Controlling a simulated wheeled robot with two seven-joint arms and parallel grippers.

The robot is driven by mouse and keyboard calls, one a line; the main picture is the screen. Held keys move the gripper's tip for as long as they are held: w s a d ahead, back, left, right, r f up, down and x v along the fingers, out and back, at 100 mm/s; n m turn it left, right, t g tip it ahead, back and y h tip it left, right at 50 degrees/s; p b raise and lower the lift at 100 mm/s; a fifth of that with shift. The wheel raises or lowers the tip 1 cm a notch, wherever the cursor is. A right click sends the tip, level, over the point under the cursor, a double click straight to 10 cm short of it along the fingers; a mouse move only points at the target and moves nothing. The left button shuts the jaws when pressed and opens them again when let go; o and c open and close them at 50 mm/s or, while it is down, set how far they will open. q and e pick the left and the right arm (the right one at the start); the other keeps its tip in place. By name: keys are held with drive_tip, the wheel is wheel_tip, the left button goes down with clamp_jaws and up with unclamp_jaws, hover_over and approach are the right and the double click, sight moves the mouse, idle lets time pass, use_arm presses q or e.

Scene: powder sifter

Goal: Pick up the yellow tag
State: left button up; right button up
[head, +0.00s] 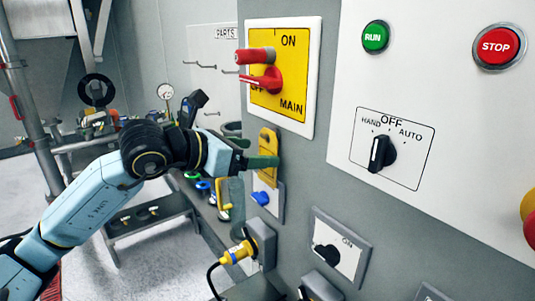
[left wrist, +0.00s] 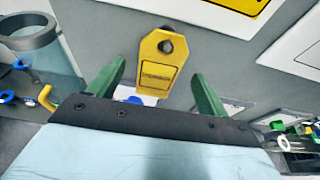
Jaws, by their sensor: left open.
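The yellow tag (head: 268,150) hangs on the grey cabinet face below the yellow MAIN switch plate (head: 290,85). In the left wrist view the yellow tag (left wrist: 160,65) hangs from a dark peg through its top hole, with a dark-outlined label on its face. My left gripper (head: 265,162) is at the tag in the head view, its green fingers partly covering the tag. In the left wrist view my left gripper (left wrist: 160,78) is open, with one green finger on each side of the tag and visible gaps between. My right gripper is not in view.
A red-handled rotary switch (head: 265,78) sticks out above the tag. A small plate with a blue knob (head: 261,198) is just below it. A yellow plug with a black cable (head: 238,252) projects lower down. A bench with several parts (head: 205,190) stands behind my left arm.

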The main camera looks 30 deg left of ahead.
use_arm(q)
drive_tip(key=shift+x, duration=0.85)
drive_tip(key=shift+w, duration=0.1)
drive_tip(key=c, duration=1.1)
drive_tip(key=shift+o, duration=0.2)
